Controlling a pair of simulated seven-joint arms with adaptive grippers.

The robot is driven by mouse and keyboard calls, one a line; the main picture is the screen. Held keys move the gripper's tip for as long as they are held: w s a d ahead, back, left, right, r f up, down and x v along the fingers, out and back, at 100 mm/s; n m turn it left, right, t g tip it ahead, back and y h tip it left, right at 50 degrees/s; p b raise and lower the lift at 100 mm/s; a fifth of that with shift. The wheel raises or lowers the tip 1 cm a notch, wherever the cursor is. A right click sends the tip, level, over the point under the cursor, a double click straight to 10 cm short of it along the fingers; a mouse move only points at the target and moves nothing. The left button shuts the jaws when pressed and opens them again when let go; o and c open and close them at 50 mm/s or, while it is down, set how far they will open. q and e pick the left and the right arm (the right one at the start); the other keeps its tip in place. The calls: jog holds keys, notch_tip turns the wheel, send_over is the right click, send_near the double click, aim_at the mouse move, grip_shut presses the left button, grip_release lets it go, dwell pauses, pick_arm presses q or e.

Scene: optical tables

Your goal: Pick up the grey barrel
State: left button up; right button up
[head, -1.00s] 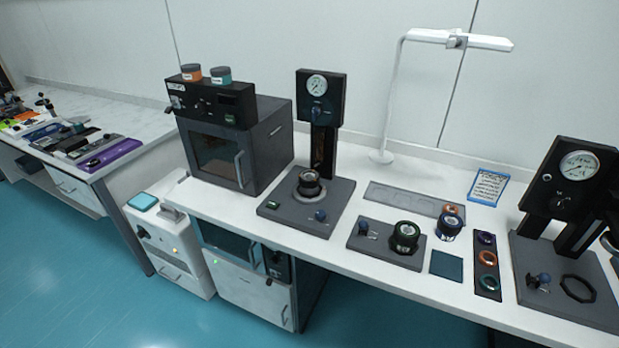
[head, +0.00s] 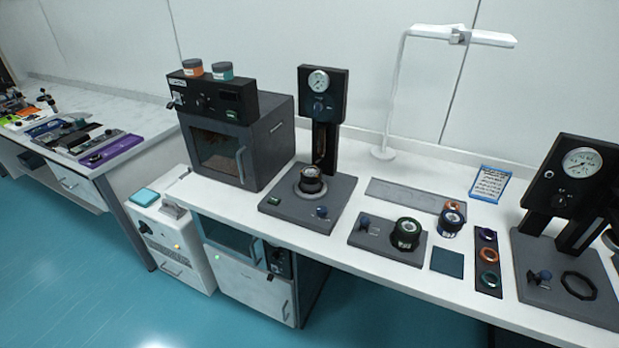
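Several short, dark cylinders that look like barrels stand on the white bench in the head view. One dark grey cylinder (head: 311,180) with a pale top stands upright on the base of the middle gauge press. A green-banded cylinder (head: 406,234) stands on a grey plate to its right. A blue-toned cylinder (head: 452,219) stands just behind and right of that one. I cannot tell for sure which is the grey barrel; the one on the middle press looks closest. Neither of my grippers is in view.
The middle press (head: 322,110), a dark oven (head: 240,150) and a right-hand press (head: 578,175) stand on the bench. A white lamp (head: 400,95) rises behind. A rack of coloured rings (head: 487,268) and a blue-green pad (head: 447,262) lie near the front edge.

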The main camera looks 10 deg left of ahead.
pick_arm(q)
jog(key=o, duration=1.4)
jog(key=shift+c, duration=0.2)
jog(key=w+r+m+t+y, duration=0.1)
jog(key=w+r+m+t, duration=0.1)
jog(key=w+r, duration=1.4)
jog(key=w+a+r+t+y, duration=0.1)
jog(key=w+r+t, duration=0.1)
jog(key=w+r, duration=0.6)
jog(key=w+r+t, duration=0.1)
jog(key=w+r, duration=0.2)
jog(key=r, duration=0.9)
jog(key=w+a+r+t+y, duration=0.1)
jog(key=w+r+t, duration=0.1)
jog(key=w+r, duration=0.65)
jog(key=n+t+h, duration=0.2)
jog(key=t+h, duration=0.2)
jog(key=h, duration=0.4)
send_near(310, 172)
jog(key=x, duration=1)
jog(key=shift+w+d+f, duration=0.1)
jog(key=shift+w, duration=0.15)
